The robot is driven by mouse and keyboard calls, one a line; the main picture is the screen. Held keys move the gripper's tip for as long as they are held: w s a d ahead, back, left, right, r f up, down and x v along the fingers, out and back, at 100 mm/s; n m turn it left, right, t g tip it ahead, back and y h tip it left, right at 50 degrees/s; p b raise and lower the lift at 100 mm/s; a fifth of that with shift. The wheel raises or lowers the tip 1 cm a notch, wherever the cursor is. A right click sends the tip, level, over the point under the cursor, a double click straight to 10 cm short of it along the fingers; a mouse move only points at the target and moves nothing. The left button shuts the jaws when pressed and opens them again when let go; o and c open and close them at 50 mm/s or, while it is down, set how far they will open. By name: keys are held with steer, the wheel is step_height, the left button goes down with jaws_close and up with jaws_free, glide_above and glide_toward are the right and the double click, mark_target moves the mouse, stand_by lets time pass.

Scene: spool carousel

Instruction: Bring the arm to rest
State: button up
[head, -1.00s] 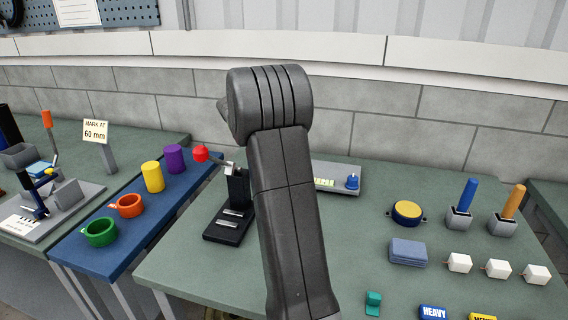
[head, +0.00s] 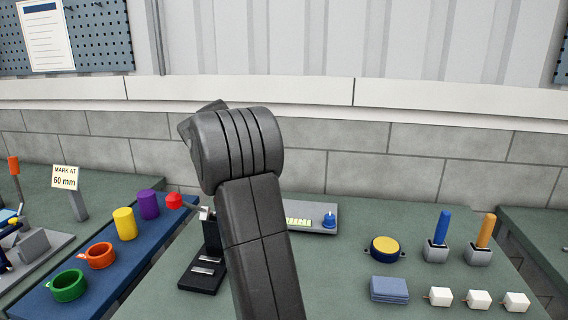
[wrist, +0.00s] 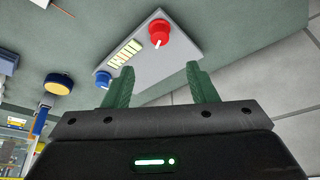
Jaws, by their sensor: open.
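My gripper (wrist: 158,88) shows in the wrist view with its two green fingers spread wide apart and nothing between them. Beyond the fingers lies a grey panel (wrist: 140,69) with a red knob (wrist: 158,32), a blue knob (wrist: 102,78) and a yellow-green display. In the head view my dark arm rises in the middle and hides part of that panel (head: 301,229). The gripper itself is hidden in the head view.
A blue bench (head: 118,269) at left carries green (head: 68,286) and orange (head: 100,256) cups, a yellow cylinder (head: 124,224) and a purple cylinder (head: 148,204). A black lever stand (head: 202,275) is left of my arm. A yellow-topped round tin (head: 385,250) stands right.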

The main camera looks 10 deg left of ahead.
steer(key=x, duration=1.3)
steer(key=shift+s+f, duration=0.1)
